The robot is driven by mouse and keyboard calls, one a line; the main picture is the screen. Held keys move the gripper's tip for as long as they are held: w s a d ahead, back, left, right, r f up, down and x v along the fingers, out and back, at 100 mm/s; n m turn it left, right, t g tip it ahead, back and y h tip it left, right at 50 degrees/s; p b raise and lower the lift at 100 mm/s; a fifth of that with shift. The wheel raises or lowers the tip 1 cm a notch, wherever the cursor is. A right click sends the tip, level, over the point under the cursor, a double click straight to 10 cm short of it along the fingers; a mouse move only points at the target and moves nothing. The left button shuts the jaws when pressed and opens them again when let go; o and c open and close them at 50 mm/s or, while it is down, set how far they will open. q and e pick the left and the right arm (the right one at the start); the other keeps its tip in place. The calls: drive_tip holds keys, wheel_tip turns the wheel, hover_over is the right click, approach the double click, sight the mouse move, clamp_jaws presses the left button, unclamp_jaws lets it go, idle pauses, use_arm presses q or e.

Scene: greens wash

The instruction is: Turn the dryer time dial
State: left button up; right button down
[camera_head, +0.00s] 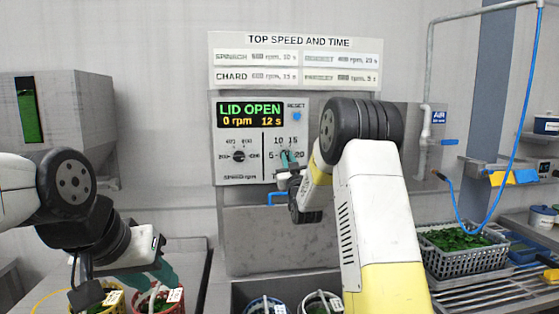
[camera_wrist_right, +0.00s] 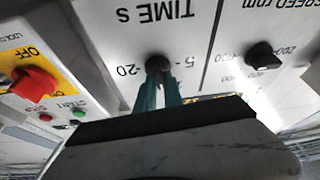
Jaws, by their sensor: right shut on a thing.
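The dryer control panel (camera_head: 262,112) reads LID OPEN, 0 rpm, 12 s. The time dial (camera_wrist_right: 157,63) is a small dark round knob under the words TIME s in the right wrist view. My right gripper (camera_wrist_right: 159,88) has its teal fingers shut on this dial. In the head view my right gripper (camera_head: 288,161) reaches the panel's right half and largely hides the dial. My left gripper (camera_head: 158,277) hangs low at the left, over the baskets and away from the panel. Its finger gap is unclear.
The speed dial (camera_head: 239,156) is left of the time dial. A red OFF switch (camera_wrist_right: 34,84) shows in the right wrist view. A red basket (camera_head: 158,302) is under my left gripper. A grey crate of greens (camera_head: 463,262) and a blue hose (camera_head: 520,110) are at right.

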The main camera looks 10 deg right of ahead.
drive_tip(key=shift+d+r+n+g+y, duration=0.1)
drive_tip(key=shift+n+g+y, duration=0.85)
drive_tip(key=shift+n, duration=2.5)
drive_tip(key=shift+a+f+n+g+y, duration=0.1)
drive_tip(key=shift+n+g+y, duration=0.9)
drive_tip(key=shift+n, duration=2.4)
drive_tip(key=shift+d+r+n+g+y, duration=0.1)
drive_tip(key=shift+n+g+y, duration=0.85)
drive_tip(key=shift+n, duration=2.5)
drive_tip(key=c, duration=1.5)
unclamp_jaws()
drive_tip(key=shift+o, duration=0.2)
drive_tip(key=v, duration=0.7)
drive_tip(key=shift+s, duration=0.4)
